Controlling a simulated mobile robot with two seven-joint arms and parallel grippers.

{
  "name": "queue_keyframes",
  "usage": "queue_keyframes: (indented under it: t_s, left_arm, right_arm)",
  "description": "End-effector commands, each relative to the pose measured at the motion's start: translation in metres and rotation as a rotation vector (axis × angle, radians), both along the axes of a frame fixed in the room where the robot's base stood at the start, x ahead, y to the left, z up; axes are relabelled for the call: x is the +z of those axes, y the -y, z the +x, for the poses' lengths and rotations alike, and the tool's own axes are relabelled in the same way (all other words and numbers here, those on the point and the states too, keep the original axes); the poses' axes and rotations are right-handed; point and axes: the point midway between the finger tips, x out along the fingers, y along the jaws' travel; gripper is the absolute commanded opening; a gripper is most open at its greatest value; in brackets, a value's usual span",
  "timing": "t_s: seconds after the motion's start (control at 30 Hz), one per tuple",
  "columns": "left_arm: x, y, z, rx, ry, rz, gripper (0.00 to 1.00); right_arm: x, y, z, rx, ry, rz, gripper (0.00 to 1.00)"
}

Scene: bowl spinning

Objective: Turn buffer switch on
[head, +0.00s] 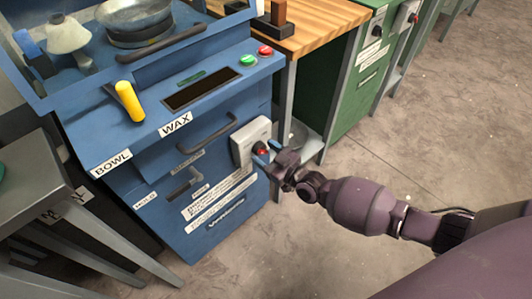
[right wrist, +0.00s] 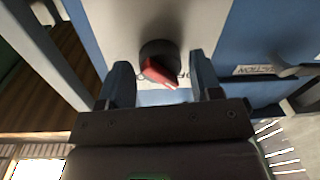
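A white switch box (head: 250,138) is fixed to the right edge of the blue machine's front. Its red rotary knob (head: 261,151) sits on a black base. In the right wrist view the red knob (right wrist: 158,72) points down and right, beside partly hidden lettering. My right gripper (head: 268,154) is at the box. In the right wrist view its two fingers stand apart, one on each side of the knob, with visible gaps. I cannot tell how deep the knob is between them. My left gripper is not in view.
The blue machine (head: 150,150) has a yellow handle (head: 129,101), a drawer handle (head: 206,135) and green and red buttons. A wooden-topped bench (head: 325,20) and green cabinets (head: 350,100) stand right of it. A grey table (head: 35,180) is at left. Floor at right is clear.

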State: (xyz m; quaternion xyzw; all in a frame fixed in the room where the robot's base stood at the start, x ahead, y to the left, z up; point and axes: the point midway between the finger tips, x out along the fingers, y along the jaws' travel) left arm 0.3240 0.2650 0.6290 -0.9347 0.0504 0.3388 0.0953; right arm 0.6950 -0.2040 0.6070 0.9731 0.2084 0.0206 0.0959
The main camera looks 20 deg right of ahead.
Motion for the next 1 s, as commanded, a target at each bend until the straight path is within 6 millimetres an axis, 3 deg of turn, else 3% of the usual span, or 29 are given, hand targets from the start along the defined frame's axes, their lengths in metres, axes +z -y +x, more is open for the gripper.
queue_keyframes:
  t_s: [0.03, 0.23, 0.63, 1.0]
  left_arm:
    - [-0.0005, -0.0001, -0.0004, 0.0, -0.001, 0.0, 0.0]
    - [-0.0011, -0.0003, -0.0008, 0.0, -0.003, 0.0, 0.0]
    - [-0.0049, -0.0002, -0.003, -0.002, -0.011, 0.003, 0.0]
    - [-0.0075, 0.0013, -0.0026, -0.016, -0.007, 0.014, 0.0]
  right_arm:
    - [0.0, 0.0, -0.0001, 0.0, 0.0, 0.0, 0.51]
    - [-0.0001, 0.0001, -0.0003, 0.0, 0.0, 0.0, 0.2]
    - [-0.0015, -0.0002, -0.0008, 0.0, -0.027, 0.072, 0.2]
    - [-0.0037, -0.0011, -0.0017, -0.001, -0.131, 0.352, 0.2]
